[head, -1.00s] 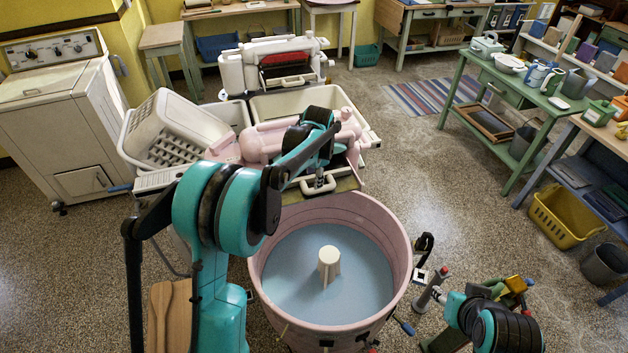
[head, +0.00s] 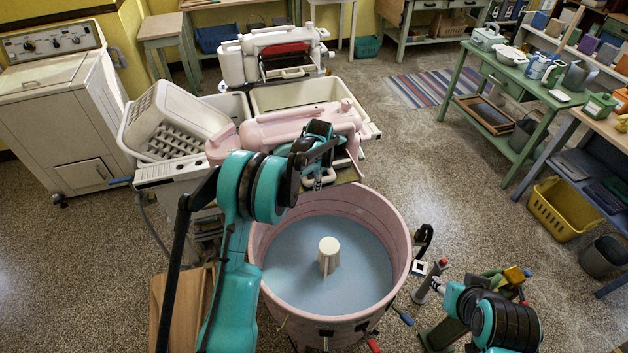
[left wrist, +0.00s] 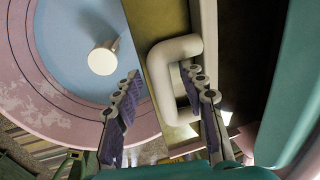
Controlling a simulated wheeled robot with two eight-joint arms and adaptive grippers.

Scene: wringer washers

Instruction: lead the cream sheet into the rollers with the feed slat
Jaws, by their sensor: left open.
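My left gripper (head: 318,182) is at the front of the pink wringer (head: 285,130), above the far rim of the pink tub (head: 395,215). In the left wrist view the left gripper (left wrist: 162,72) is open. Its fingers stand either side of the near bar of a cream loop handle (left wrist: 158,85), apparently the feed slat's, with the right fingertip at the loop's opening. The handle lies over an olive board (left wrist: 155,25). My arm hides most of the slat and the rollers. I cannot make out the cream sheet. My right arm is at the lower right; its fingers are not clear.
The tub holds bluish water with a cream agitator (head: 329,255). A white basket (head: 175,120) and a rinse trough (head: 300,95) stand behind. A second wringer (head: 270,55) is farther back. A green table (head: 515,80) is at the right, with open floor between.

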